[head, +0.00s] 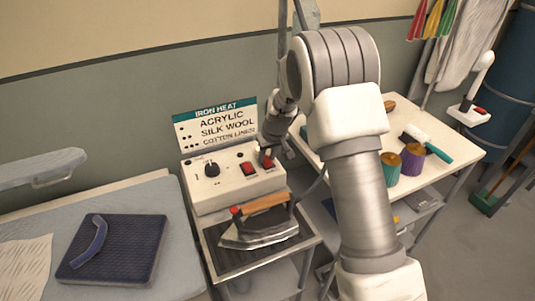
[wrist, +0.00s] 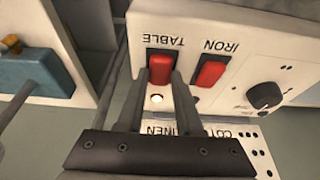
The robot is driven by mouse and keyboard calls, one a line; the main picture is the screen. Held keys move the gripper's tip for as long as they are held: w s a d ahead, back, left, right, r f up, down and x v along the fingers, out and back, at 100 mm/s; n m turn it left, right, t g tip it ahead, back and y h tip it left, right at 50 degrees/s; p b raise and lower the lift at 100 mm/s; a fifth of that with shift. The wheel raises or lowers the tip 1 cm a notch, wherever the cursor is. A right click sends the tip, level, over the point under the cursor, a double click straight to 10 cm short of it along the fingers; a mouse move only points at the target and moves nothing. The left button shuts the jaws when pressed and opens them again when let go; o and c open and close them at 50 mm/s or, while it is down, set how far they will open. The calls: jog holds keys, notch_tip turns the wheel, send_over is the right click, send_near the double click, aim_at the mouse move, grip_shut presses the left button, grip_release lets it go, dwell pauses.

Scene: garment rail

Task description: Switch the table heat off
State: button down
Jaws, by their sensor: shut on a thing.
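The white control box (head: 236,184) stands on the small stand below the iron heat sign. In the wrist view, where its lettering is upside down, the red TABLE switch (wrist: 160,68) sits at the left and the red IRON switch (wrist: 209,74) beside it. My gripper (wrist: 161,80) reaches down to the TABLE switch, with one finger along each side, shut on it. A small lamp (wrist: 157,98) by the TABLE switch shows bright. In the head view my gripper (head: 266,153) is at the right-hand switch (head: 268,163) and partly covers it.
A dial (head: 212,169) is on the box. The iron (head: 259,228) rests on the stand in front. The padded table (head: 170,205) is at left with a dark blue pad (head: 112,249). A white table (head: 447,147) with thread spools and a brush is at right.

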aim_at(270, 165)
jog(key=shift+w+a+r+p, duration=0.15)
jog(key=shift+r+p, duration=0.2)
jog(key=shift+p, duration=0.25)
jog(key=shift+w+f+g+h+p, duration=0.25)
jog(key=shift+g+h+p, duration=0.15)
jog(key=shift+g+p, duration=0.45)
jog(key=shift+s, duration=0.1)
jog(key=c, duration=0.6)
grip_release()
jog(key=shift+o, duration=0.2)
notch_tip(270, 165, up, 17)
jog(key=s+b, duration=0.1)
jog(key=s, duration=0.1)
jog(key=shift+d+r+b, duration=0.15)
jog(key=shift+d+b, duration=0.25)
jog(key=shift+d, duration=0.05)
